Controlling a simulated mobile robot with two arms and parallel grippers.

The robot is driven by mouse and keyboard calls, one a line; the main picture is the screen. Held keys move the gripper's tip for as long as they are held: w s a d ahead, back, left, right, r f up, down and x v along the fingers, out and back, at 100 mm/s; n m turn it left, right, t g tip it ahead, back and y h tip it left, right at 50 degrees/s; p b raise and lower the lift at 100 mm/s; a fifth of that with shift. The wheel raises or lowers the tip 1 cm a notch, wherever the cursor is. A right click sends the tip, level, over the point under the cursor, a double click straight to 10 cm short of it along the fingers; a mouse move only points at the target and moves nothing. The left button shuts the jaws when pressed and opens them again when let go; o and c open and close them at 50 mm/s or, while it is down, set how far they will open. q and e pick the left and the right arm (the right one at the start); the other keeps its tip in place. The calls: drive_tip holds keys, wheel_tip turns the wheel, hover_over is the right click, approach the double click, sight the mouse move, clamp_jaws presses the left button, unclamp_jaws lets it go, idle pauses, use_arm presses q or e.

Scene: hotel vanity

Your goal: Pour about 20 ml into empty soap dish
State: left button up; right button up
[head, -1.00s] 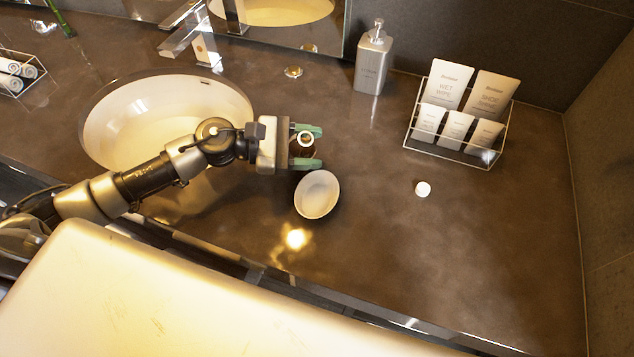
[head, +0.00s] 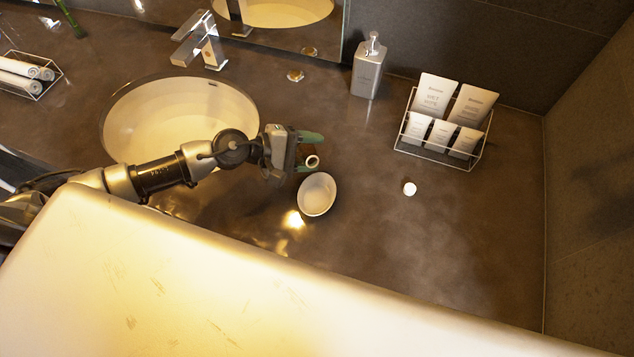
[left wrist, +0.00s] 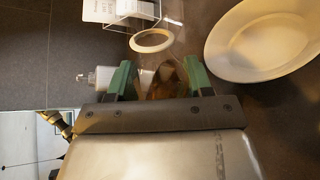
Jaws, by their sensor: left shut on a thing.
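My left gripper (head: 309,152) is shut on a small amber bottle, its green fingers on either side of it. The bottle's pale round mouth (head: 312,161) is open and sits just above the far edge of the white oval soap dish (head: 317,194) in the head view. The bottle looks tilted toward the dish. In the left wrist view the amber bottle (left wrist: 166,82) shows between the fingers, and the soap dish (left wrist: 262,42) is at the upper right. No stream or liquid in the dish can be made out. My right gripper is not in view.
A grey soap dispenser (head: 369,68) and a wire rack of packets (head: 440,153) stand behind. The sink (head: 180,112) is left of the dish.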

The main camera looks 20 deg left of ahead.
use_arm(q)
drive_tip(key=shift+w+a+f+m+t+y+p, duration=0.15)
drive_tip(key=shift+f+m+t+y+p, duration=0.2)
drive_tip(key=shift+m+p, duration=0.35)
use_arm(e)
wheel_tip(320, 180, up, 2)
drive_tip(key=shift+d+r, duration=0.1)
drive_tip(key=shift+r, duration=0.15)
use_arm(q)
drive_tip(key=shift+f+m+t+y+p, duration=0.1)
drive_tip(key=shift+m+t+y+p, duration=0.2)
drive_tip(key=shift+m, duration=0.1)
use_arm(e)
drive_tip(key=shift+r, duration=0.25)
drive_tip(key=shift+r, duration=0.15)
use_arm(q)
drive_tip(key=shift+r+m+t+y+p, duration=0.3)
drive_tip(key=shift+r+m+p, duration=0.35)
drive_tip(key=shift+p, duration=1.15)
drive_tip(key=shift+f, duration=0.25)
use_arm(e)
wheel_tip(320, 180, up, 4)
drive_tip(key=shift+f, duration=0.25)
use_arm(q)
drive_tip(key=shift+m, duration=0.25)
drive_tip(key=shift+p, duration=0.35)
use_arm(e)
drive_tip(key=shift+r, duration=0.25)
